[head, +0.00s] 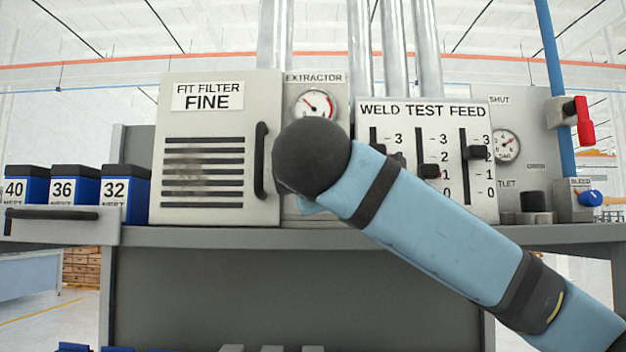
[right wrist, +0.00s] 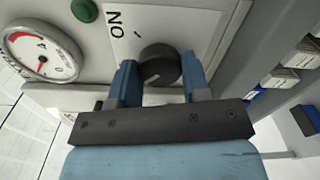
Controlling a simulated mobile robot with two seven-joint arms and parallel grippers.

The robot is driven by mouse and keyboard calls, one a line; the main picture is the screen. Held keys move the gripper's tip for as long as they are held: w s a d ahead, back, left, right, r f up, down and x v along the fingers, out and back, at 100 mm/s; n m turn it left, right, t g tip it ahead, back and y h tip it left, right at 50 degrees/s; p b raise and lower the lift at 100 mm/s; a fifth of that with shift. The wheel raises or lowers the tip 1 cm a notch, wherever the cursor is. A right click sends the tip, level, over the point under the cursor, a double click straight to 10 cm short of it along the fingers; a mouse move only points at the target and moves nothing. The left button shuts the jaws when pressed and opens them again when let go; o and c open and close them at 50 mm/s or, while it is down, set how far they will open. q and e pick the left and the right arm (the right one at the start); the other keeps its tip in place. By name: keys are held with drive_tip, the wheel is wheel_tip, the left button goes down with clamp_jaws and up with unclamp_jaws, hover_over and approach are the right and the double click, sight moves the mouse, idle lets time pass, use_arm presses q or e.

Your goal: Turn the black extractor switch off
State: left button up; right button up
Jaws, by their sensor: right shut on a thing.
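The black extractor switch (right wrist: 161,60) is a round knob on a light panel marked ON in the right wrist view. A pale line shows on its face, but I cannot tell for sure which position it points to. My right gripper (right wrist: 159,72) has its blue fingers on both sides of the knob, shut on it. In the head view my right arm comes in from the lower right and covers the switch and the gripper; only the top of the extractor panel (head: 331,84) shows. My left gripper is not in view.
A round gauge (head: 315,105) and a green button (right wrist: 84,10) are on the extractor panel. The filter door (head: 215,125) with its black handle (head: 262,160) stands close on the left. The weld test feed panel (head: 412,110) with sliders is on the right. A grey shelf (head: 200,236) runs below.

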drive_tip(key=shift+f, duration=0.1)
idle(0.4)
drive_tip(key=o, duration=0.9)
drive_tip(key=shift+o, duration=0.2)
drive_tip(key=shift+s, duration=0.15)
drive_tip(key=s+b, duration=0.4)
drive_tip(key=s, duration=0.9)
drive_tip(key=shift+s, duration=0.35)
